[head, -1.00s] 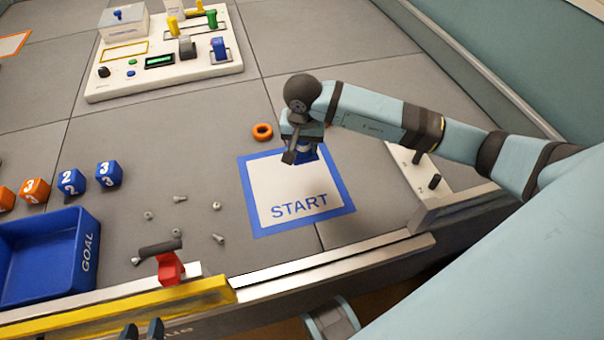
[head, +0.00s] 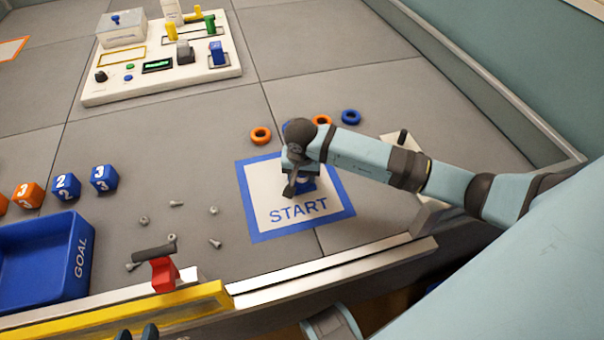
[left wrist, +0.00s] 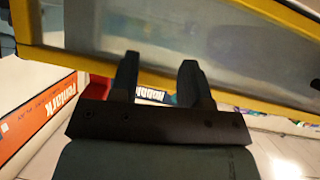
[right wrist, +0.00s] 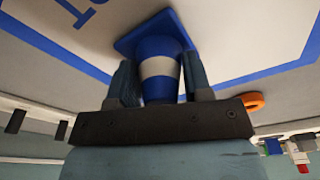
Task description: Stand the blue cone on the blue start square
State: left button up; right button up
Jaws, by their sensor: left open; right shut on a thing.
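The blue cone (right wrist: 158,46) has a white band and a square base. My right gripper (right wrist: 158,80) is shut on it, one finger on each side. In the head view my right gripper (head: 296,184) is over the white middle of the blue-edged start square (head: 262,236), and only a little of the cone (head: 306,184) shows. The cone's base is inside the blue border; I cannot tell whether it touches the mat. My left gripper (head: 138,333) is at the bottom edge of the head view. It is open and empty in the left wrist view (left wrist: 160,75).
Orange rings (head: 260,135) and a blue ring (head: 351,117) lie behind the square. Loose screws and nuts (head: 214,243) lie left of it. A blue goal tray (head: 40,255), numbered cubes (head: 104,178) and a control board (head: 160,90) are further left. A metal rail (head: 330,264) edges the front.

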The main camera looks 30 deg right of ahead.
pick_arm(q)
jog(key=shift+f, duration=0.15)
pick_arm(e)
jog(key=shift+f, duration=0.15)
jog(key=o, duration=1)
jog(key=shift+c, duration=0.2)
pick_arm(q)
jog(key=shift+r, duration=0.2)
jog(key=shift+a+p, duration=0.2)
jog(key=shift+p, duration=0.95)
pick_arm(e)
jog(key=r, duration=0.7)
jog(key=s+r, duration=0.1)
jog(key=r, duration=0.3)
jog(key=shift+a+r, duration=0.2)
jog(key=shift+a, duration=0.2)
pick_arm(q)
jog(key=shift+s+f, duration=0.1)
jog(key=shift+f, duration=0.1)
pick_arm(e)
jog(key=shift+r, duration=0.45)
pick_arm(q)
jog(key=shift+r, duration=0.2)
